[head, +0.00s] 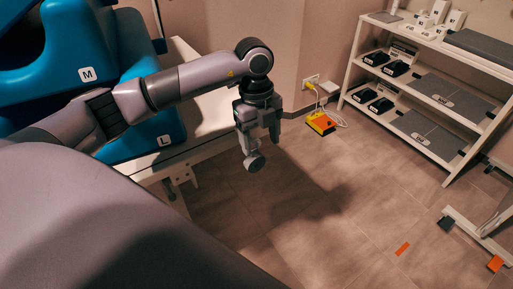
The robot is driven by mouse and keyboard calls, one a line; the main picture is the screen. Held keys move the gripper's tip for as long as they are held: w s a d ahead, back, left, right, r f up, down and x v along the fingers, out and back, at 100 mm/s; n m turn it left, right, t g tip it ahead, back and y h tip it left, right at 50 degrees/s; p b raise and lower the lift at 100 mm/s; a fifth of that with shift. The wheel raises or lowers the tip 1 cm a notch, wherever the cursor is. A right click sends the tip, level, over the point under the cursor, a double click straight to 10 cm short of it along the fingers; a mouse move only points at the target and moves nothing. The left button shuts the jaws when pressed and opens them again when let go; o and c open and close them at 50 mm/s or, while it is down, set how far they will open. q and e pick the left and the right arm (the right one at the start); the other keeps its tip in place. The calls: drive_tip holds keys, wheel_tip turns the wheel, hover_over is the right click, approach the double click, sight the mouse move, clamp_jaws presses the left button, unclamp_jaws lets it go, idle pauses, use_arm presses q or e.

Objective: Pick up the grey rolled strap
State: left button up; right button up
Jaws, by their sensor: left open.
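My left gripper (260,141) points down over the floor, just right of the white bench, with its fingers apart. A small round grey piece (254,162) shows right at the lower end of the left-hand finger. It looks like the grey rolled strap, but I cannot tell for sure, nor whether it touches the finger or lies lower down behind it. No other rolled strap is clear in view. My right gripper is out of view.
Blue cushions marked M (87,74) and L (165,140) sit at the white bench (207,147). A white shelf rack (358,62) with dark items stands at the right. A yellow-orange box (320,123) with cables lies by the wall. The middle floor (330,200) is clear.

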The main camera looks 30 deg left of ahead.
sight(255, 142)
use_arm(q)
drive_tip(key=shift+w+a+r+n+y, duration=0.2)
drive_tip(key=shift+w+a+y, duration=0.05)
drive_tip(key=shift+a, duration=0.3)
drive_tip(key=shift+w+a+r+n+y, duration=0.15)
drive_tip(key=shift+w+a+n+y, duration=0.1)
drive_tip(key=shift+a, duration=0.3)
drive_tip(key=shift+w+a, duration=0.1)
drive_tip(key=shift+a, duration=0.2)
drive_tip(key=f, duration=0.6)
drive_tip(key=shift+d+f+p, duration=0.2)
drive_tip(key=shift+f+p, duration=0.2)
drive_tip(key=c, duration=1)
